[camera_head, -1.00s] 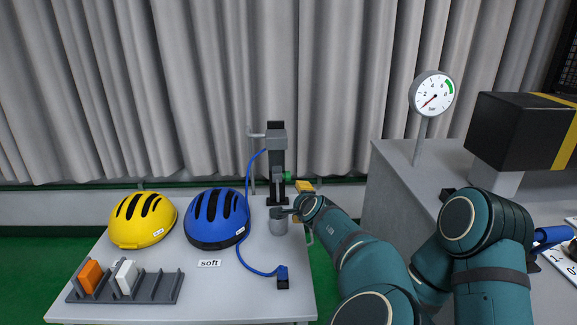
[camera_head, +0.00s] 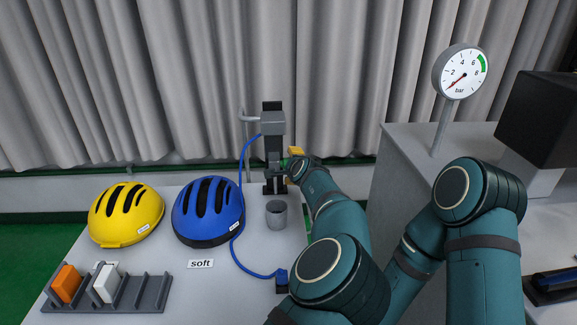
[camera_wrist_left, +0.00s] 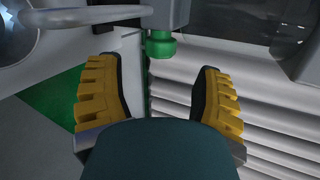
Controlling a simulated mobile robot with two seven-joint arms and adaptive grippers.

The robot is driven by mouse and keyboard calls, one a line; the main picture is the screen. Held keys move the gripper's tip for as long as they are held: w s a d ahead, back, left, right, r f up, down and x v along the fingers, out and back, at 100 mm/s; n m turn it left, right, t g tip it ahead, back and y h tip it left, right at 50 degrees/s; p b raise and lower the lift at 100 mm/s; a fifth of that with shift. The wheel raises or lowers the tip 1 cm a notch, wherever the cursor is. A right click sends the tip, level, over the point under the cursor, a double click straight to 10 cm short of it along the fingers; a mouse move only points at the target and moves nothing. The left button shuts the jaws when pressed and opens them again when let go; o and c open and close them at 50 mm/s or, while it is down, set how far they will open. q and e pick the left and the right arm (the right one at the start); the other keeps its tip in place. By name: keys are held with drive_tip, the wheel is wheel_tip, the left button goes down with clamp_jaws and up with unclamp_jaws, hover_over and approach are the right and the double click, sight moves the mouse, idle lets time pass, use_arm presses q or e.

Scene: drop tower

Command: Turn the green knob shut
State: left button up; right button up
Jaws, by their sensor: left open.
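The green knob (camera_wrist_left: 161,46) shows at the top middle of the left wrist view, beyond and between the fingertips. In the head view a sliver of the green knob (camera_head: 284,163) shows on the right side of the dark tower (camera_head: 272,145), largely hidden by my wrist. My left gripper (camera_wrist_left: 157,72) is open, with yellow-padded fingers spread to either side of the knob's line and nothing between them. In the head view only a bit of its yellow finger (camera_head: 296,151) shows beside the tower. My right gripper is not in view.
A grey cup (camera_head: 276,214) stands before the tower, and a blue hose (camera_head: 240,205) runs down to the table. Yellow (camera_head: 126,214) and blue (camera_head: 208,211) helmets and a grey rack (camera_head: 125,295) sit left. A pressure gauge (camera_head: 460,73) stands right, its needle low.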

sight(285, 163)
use_arm(q)
drive_tip(key=shift+b+x, duration=0.3)
drive_tip(key=shift+x, duration=2.6)
drive_tip(key=shift+r, duration=0.1)
drive_tip(key=c, duration=1.1)
